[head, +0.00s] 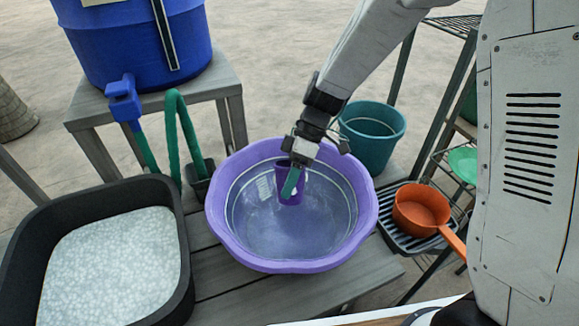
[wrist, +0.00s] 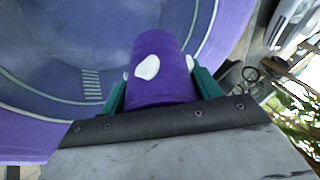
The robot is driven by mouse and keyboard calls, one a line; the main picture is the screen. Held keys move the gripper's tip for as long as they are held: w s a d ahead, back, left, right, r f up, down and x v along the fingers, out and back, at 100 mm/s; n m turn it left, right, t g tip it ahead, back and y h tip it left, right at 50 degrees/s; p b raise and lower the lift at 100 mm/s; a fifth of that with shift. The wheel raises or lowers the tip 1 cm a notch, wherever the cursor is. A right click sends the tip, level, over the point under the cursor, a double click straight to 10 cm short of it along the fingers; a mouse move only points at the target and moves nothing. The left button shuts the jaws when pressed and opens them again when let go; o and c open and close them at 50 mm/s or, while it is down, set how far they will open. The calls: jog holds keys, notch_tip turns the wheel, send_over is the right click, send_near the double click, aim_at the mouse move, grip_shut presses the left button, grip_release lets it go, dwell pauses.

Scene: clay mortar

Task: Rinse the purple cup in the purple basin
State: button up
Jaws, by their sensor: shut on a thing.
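The purple basin (head: 225,235) stands on a grey slatted bench and holds clear water. The purple cup (head: 288,178) is inside the basin's outline, toward its back. My gripper (head: 291,182) reaches down from above and is shut on the cup, with a green fingertip showing against it. In the wrist view the cup (wrist: 158,70) sits between the two green fingers and carries white patches on its side. The basin (wrist: 232,25) lies behind it there. I cannot tell how deep the cup is in the water.
A black tub (head: 183,290) of foamy water stands at the left. A blue barrel (head: 130,45) with a tap and green hose is behind it. A teal bucket (head: 372,150) stands behind right. An orange dipper (head: 420,208) lies on a dark rack (head: 400,238) at the right.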

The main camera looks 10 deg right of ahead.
jog(key=shift+f, duration=5.55)
jog(key=shift+f, duration=0.3)
jog(key=shift+f, duration=0.3)
jog(key=shift+r, duration=0.15)
jog(key=shift+a, duration=0.1)
